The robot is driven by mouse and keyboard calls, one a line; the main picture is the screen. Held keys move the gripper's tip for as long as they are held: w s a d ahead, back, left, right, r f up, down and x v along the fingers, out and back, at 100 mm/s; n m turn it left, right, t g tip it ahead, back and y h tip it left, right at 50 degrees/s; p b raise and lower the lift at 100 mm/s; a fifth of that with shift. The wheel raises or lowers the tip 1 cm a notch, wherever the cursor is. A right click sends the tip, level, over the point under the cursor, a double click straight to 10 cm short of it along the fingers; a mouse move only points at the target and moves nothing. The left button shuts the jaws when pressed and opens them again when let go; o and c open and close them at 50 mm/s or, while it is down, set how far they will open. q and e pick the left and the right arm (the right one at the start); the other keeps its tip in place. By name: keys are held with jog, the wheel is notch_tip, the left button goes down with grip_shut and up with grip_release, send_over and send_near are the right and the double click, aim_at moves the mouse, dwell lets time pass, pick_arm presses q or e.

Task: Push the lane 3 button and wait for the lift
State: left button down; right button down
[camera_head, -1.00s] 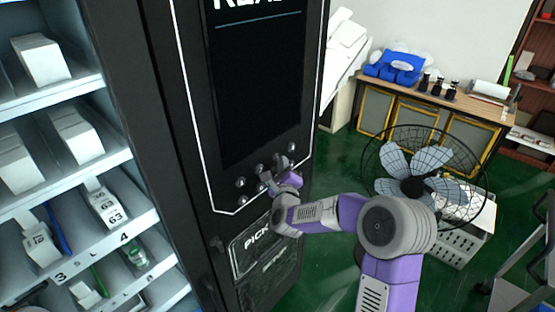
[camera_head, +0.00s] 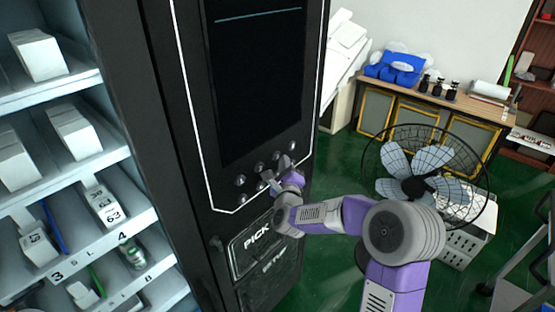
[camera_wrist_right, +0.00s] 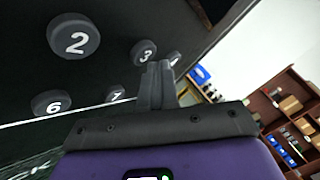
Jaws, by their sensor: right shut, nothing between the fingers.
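The vending machine's black panel (camera_head: 210,120) carries several round buttons. In the right wrist view, the lane 3 button (camera_wrist_right: 144,51) lies just left of my fingertips, partly covered by them. Button 2 (camera_wrist_right: 73,36) is farther left, with button 6 (camera_wrist_right: 52,103) and button 7 (camera_wrist_right: 115,93) below. My right gripper (camera_head: 268,178) is shut and empty in front of the button group; its tips also show in the wrist view (camera_wrist_right: 160,66). I cannot tell whether they touch a button. The lift is not clearly visible. My left gripper is not in view.
Shelves with white boxes (camera_head: 38,55) stand at the left. The pick-up hatch (camera_head: 265,248) is below the buttons. A wire fan (camera_head: 425,175) stands on the right, before a wooden cabinet (camera_head: 420,105). Green floor shows between.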

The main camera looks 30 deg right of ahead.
jog(key=shift+s+d, duration=0.1)
jog(key=shift+s, duration=0.15)
jog(key=s+b, duration=0.1)
jog(key=s+d+b, duration=0.1)
jog(key=s, duration=0.1)
jog(key=s+d+b, duration=0.1)
jog(key=shift+s, duration=0.3)
dwell(0.8)
